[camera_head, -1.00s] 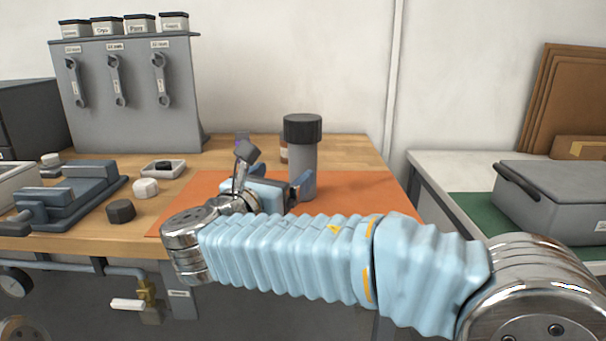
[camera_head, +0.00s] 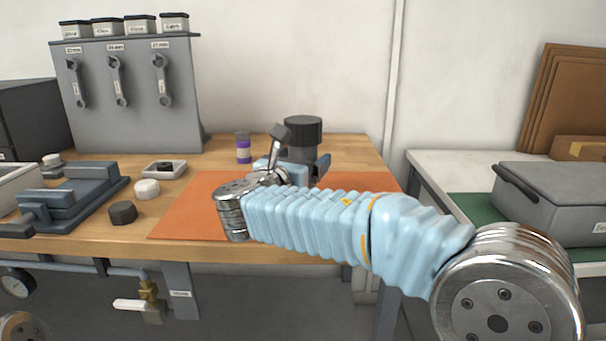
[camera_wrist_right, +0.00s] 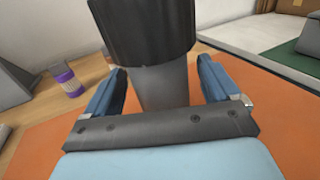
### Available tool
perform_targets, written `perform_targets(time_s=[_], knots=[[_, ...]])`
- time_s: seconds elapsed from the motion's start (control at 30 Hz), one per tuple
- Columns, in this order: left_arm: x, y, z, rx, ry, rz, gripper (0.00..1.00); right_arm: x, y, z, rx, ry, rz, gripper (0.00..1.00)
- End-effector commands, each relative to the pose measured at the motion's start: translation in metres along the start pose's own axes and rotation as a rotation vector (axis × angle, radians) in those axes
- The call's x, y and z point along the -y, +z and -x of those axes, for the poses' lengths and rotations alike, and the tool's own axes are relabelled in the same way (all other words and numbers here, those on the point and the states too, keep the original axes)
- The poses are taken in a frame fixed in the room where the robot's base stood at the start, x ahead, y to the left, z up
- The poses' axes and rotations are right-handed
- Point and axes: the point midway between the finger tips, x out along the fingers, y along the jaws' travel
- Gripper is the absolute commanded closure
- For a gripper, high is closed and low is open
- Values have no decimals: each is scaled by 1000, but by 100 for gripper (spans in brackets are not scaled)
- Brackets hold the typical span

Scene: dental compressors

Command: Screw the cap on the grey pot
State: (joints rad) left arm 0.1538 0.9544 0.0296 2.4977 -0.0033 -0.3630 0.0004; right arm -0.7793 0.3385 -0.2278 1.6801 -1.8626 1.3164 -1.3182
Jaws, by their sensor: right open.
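The grey pot (camera_head: 303,154) stands upright on the orange mat (camera_head: 180,213) with a wide black cap (camera_head: 303,131) on its top. I cannot tell how tightly the cap sits. My right gripper (camera_head: 302,168) is at the pot's body, below the cap, and hides the pot's lower part in the head view. In the right wrist view my right gripper (camera_wrist_right: 162,82) is open, with one blue finger on each side of the grey pot (camera_wrist_right: 163,88), and the black cap (camera_wrist_right: 143,30) above them. The left gripper is out of view.
A purple-banded bottle (camera_head: 243,148) stands behind the mat. Left of the mat are a dark knob (camera_head: 122,212), a white knob (camera_head: 147,188), a small tray (camera_head: 178,174) and a grey clamp-like fixture (camera_head: 72,192). A wrench rack (camera_head: 130,95) stands at the back left.

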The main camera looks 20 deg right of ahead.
Motion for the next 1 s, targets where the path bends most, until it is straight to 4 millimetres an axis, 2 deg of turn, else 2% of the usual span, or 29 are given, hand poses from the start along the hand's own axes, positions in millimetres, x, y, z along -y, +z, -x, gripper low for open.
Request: perform_targets(time_s=[0.13, 0.43, 0.9, 0.93, 1.0], knots=[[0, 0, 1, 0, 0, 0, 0, 0, 0, -9, 0, -1, 0, 11], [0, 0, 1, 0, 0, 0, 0, 0, 0, -9, 0, 0, 0, 11], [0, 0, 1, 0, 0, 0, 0, 0, 0, -8, 1, 0, -1, 81], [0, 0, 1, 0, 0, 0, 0, 0, 0, -8, 1, 0, -1, 85], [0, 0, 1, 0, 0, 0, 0, 0, 0, -8, 1, 0, -1, 85]])
